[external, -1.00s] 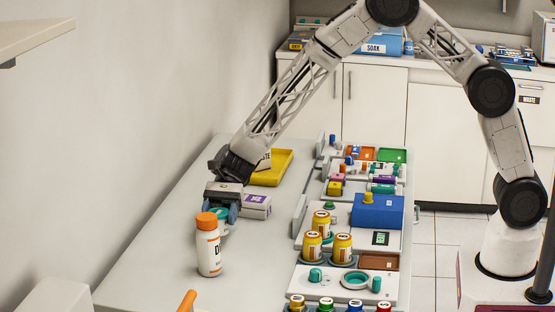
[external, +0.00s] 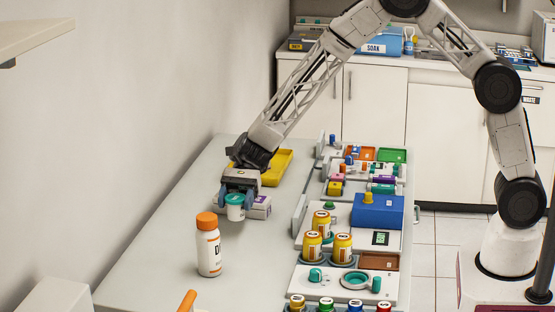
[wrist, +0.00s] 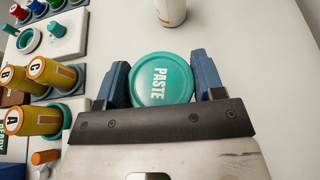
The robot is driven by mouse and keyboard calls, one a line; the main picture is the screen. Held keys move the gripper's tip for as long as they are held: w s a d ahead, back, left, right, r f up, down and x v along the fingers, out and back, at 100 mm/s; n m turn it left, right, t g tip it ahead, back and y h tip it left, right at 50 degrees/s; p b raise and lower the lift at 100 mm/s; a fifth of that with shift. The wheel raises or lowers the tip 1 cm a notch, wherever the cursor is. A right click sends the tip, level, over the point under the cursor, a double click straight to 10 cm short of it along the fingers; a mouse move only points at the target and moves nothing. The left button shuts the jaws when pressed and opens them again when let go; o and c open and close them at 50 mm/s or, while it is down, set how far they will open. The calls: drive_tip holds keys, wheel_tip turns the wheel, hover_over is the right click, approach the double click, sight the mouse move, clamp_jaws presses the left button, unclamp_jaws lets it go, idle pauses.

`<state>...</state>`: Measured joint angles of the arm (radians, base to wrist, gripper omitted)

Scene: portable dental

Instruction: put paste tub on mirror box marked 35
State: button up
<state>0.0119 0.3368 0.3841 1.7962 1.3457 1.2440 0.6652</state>
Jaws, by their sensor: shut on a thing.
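The paste tub (external: 235,212) is a small white tub with a teal lid. My gripper (external: 236,200) is shut on it and holds it upright, seemingly above the table. In the wrist view the teal lid marked PASTE (wrist: 161,79) sits between the two blue fingers of my gripper (wrist: 162,85). A white and purple box (external: 262,206), likely the mirror box, lies just behind and right of the tub, partly hidden by my gripper. Its number cannot be read now.
A white bottle with an orange cap (external: 208,245) stands in front and left of the tub. A yellow tray (external: 277,167) lies behind. Yellow jars (external: 312,245) and a blue box (external: 378,211) stand on the right. The table between is clear.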

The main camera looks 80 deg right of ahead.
drive_tip(key=s+d+r+m+t, duration=0.1)
drive_tip(key=s+d+r, duration=0.1)
drive_tip(key=s+d, duration=0.4)
drive_tip(key=s+d+r+t, duration=0.1)
drive_tip(key=s+d, duration=0.6)
drive_tip(key=d, duration=0.3)
drive_tip(key=shift+s+r+m, duration=0.3)
drive_tip(key=shift+r+m, duration=0.1)
drive_tip(key=shift+w, duration=0.15)
drive_tip(key=w, duration=0.5)
drive_tip(key=w+f, duration=0.1)
drive_tip(key=w, duration=0.9)
drive_tip(key=shift+w+f, duration=0.25)
drive_tip(key=shift+w, duration=0.15)
drive_tip(key=shift+f, duration=0.1)
drive_tip(key=shift+f, duration=1.65)
drive_tip(key=shift+f, duration=0.15)
